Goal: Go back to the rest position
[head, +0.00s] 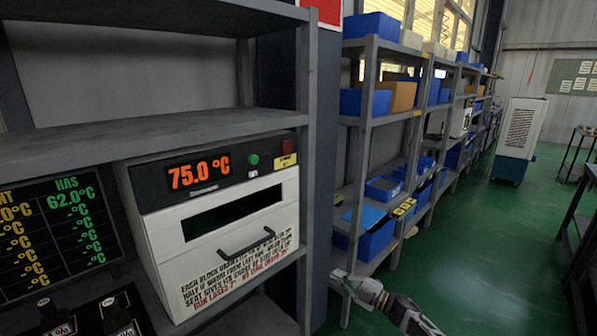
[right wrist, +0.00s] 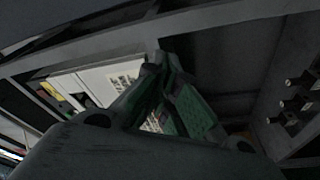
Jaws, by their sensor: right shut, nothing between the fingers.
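My right gripper (head: 345,280) shows low in the middle of the head view, to the right of the oven and near the shelf post. Its arm reaches in from the bottom right. In the right wrist view its fingers (right wrist: 158,65) come together at the tips, with nothing between them. It is apart from the oven's handle. My left gripper is not in view.
A white oven (head: 175,245) with a 75.0 °C display and a shut door stands on a grey shelf (head: 165,140). A temperature board (head: 85,235) is at left. Shelves with blue bins (head: 375,245) stand beyond.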

